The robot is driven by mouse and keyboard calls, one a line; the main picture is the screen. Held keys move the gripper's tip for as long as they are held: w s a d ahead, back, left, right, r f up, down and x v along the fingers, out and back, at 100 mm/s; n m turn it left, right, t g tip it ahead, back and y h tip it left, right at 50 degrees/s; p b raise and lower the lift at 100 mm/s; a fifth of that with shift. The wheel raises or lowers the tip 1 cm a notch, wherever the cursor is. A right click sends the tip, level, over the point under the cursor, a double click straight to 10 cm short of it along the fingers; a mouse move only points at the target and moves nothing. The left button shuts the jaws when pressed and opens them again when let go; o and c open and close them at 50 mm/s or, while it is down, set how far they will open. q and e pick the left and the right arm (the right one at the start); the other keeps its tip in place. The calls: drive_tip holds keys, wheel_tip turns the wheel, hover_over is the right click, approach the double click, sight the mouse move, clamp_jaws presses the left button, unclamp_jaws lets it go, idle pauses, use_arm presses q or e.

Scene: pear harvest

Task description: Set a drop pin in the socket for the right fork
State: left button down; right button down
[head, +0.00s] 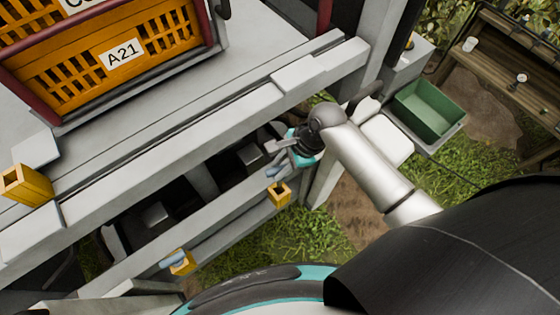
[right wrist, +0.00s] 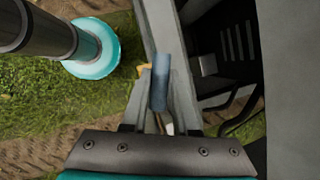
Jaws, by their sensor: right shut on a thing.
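My right gripper (head: 279,168) is shut on a blue-grey drop pin, which shows between the fingers in the right wrist view (right wrist: 159,88). A yellow socket (head: 280,195) on the grey lower beam is just below the gripper in the head view. Part of a yellow piece shows behind the finger in the right wrist view (right wrist: 142,69). I cannot tell whether the pin's tip is inside that socket. A second yellow socket (head: 183,264) lies farther left along the beam, with a blue-grey pin (head: 172,258) at it. My left gripper is not in view.
An orange crate (head: 85,65) labelled A21 stands on the grey deck (head: 200,95) at upper left. A yellow hollow block (head: 27,184) sits at the far left. A green bin (head: 428,108) and a wooden bench (head: 515,50) are at right. Grass lies below the beam.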

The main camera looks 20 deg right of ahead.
sight(280, 183)
drive_tip(key=shift+f, duration=2.7)
drive_tip(key=shift+f+b, duration=0.9)
drive_tip(key=shift+f, duration=1.05)
drive_tip(key=shift+c, duration=0.6)
unclamp_jaws()
drive_tip(key=shift+r+p, duration=1)
drive_tip(key=shift+r, duration=2.5)
